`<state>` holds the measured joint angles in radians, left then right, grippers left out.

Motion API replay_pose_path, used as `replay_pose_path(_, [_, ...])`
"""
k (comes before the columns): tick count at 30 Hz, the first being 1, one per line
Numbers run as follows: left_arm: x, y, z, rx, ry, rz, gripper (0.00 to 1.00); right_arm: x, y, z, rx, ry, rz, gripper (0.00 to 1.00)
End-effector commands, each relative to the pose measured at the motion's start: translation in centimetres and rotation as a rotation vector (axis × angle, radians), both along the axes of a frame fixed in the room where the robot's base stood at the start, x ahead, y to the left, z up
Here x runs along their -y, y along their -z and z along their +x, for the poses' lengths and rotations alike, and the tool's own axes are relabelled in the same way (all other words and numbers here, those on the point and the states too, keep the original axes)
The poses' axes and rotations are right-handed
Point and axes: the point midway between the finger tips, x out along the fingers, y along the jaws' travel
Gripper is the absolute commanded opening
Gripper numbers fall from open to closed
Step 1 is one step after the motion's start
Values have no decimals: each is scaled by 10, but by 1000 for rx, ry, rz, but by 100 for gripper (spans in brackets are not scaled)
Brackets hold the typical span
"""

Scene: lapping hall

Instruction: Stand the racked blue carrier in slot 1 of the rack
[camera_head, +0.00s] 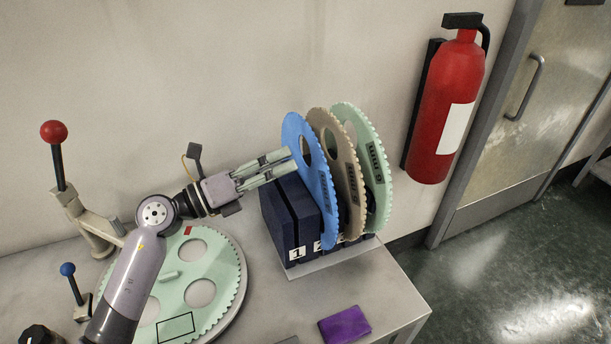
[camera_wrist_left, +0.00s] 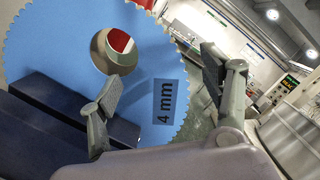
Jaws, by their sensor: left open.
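The blue carrier (camera_head: 307,158) is a toothed disc with round holes. It stands upright in the dark blue rack (camera_head: 290,216), in a slot to the right of the one labelled 1 (camera_head: 297,253). My left gripper (camera_head: 283,162) is open beside the blue carrier's upper left edge; I cannot tell whether it touches. In the left wrist view the blue carrier (camera_wrist_left: 75,50) shows a "4 mm" label, with my left gripper's fingers (camera_wrist_left: 150,85) spread apart in front of it. Slot 1 looks empty. My right gripper is not in view.
A tan carrier (camera_head: 343,165) and a pale green carrier (camera_head: 375,160) stand right of the blue one. A green disc (camera_head: 215,262) lies on a round plate at left. A purple block (camera_head: 345,325) lies in front. A red-knobbed lever (camera_head: 55,150) stands at far left.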

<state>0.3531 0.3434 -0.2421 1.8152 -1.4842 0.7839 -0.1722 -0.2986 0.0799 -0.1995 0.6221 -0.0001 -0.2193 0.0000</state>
Motion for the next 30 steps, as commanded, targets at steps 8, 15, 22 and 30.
replay_pose_path(8, [30,-4,17,0,0,0,72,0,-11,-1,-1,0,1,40])
replay_pose_path(15, [49,-7,33,-2,1,-3,72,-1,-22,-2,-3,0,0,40])
replay_pose_path(22, [71,-6,47,0,1,-1,72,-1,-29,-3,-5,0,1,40])
replay_pose_path(30, [73,-5,49,1,1,1,71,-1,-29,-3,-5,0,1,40])
